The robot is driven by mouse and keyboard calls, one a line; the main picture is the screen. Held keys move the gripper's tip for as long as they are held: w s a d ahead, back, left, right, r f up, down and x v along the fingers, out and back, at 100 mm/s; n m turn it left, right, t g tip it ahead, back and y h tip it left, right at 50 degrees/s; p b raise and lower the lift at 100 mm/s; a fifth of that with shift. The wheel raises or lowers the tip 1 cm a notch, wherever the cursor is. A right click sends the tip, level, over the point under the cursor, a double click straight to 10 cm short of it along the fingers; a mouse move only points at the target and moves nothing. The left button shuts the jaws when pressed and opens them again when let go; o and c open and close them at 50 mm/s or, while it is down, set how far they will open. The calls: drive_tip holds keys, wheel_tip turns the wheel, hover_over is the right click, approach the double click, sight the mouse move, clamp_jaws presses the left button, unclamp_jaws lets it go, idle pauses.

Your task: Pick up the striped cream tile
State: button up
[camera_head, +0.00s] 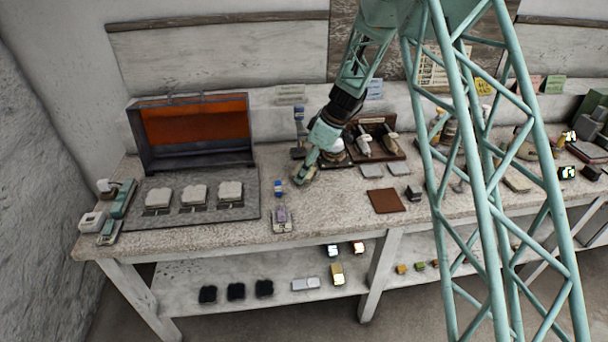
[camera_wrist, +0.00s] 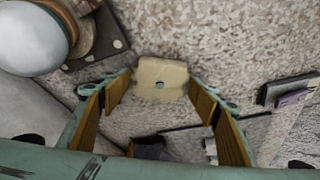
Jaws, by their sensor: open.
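In the wrist view a pale cream tile (camera_wrist: 161,72) lies between and just beyond my fingertips. In the head view my gripper (camera_head: 303,176) is low over the speckled worktop (camera_head: 335,205), and the tile is mostly hidden there.
A white sphere (camera_wrist: 30,38) on a dark base stands close at upper left in the wrist view. A brown square (camera_head: 385,201) lies to the right. The worktop in front is mostly clear.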

idle(0.4)
drive_tip(key=c, duration=1.1)
drive_tip(key=shift+r, duration=0.15)
drive_tip(key=shift+c, duration=0.2)
drive_tip(key=shift+r+p, duration=0.4)
drive_tip(key=shift+r, duration=1.35)
drive_tip(key=s+d, duration=0.1)
drive_tip(key=s, duration=0.4)
drive_tip(key=s+d+r, duration=0.1)
drive_tip(key=s, duration=0.4)
drive_tip(key=s+d+b, duration=0.1)
drive_tip(key=s+d, duration=0.1)
drive_tip(key=s, duration=0.3)
drive_tip(key=shift+s+d+r, duration=0.1)
drive_tip(key=shift+s+r, duration=0.05)
drive_tip(key=shift+s, duration=0.1)
